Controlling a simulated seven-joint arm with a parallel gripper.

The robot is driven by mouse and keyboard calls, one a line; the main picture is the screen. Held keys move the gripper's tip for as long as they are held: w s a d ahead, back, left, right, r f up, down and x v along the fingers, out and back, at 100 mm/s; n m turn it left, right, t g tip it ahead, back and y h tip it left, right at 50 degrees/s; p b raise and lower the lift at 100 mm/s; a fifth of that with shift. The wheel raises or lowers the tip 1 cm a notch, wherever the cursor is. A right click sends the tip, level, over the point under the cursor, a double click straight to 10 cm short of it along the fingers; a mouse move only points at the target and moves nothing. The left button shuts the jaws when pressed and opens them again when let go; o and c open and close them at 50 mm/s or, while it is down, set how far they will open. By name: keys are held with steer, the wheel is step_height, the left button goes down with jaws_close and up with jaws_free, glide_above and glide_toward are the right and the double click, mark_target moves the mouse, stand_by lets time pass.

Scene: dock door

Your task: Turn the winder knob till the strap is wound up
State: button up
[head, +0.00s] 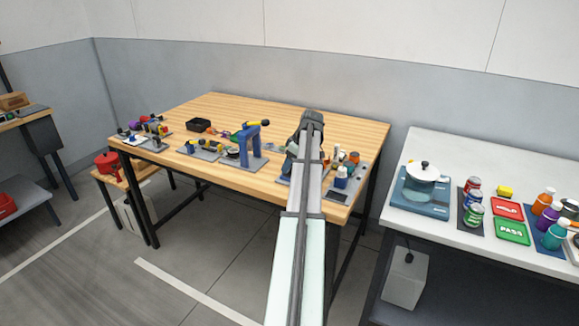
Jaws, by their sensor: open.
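My arm reaches from the bottom of the head view over the wooden table (230,110). My gripper (292,150) is at its far end, small and partly hidden by my own wrist, above the table's right part. It is open, and I see nothing held in it. A blue stand (254,148) with a yellow and black piece on top stands on a grey plate just left of the gripper. I cannot make out which part is the winder knob or the strap; my arm covers some of the table there.
Several small fixtures (208,149) line the table's front edge. A black tray (199,125) sits farther back. The table's back is clear.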

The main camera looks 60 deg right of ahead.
steer(key=shift+x, duration=0.85)
steer(key=shift+c, duration=0.4)
steer(key=c, duration=1)
steer(key=shift+o, duration=0.2)
steer(key=m, duration=0.2)
steer(key=m+h, duration=0.1)
steer(key=shift+a+m+h, duration=0.2)
steer(key=shift+m+h, duration=0.1)
steer(key=shift+m, duration=0.1)
steer(key=m+g+h, duration=0.1)
steer(key=m, duration=0.2)
steer(key=shift+w+m, duration=0.1)
steer(key=shift+m, duration=0.2)
steer(key=m+g+h, duration=0.1)
steer(key=m, duration=0.2)
steer(key=shift+a+m, duration=0.1)
steer(key=shift+m, duration=0.2)
steer(key=shift+w+m+g+h, duration=0.15)
steer(key=shift+m+g+h, duration=0.4)
steer(key=shift+m, duration=1.35)
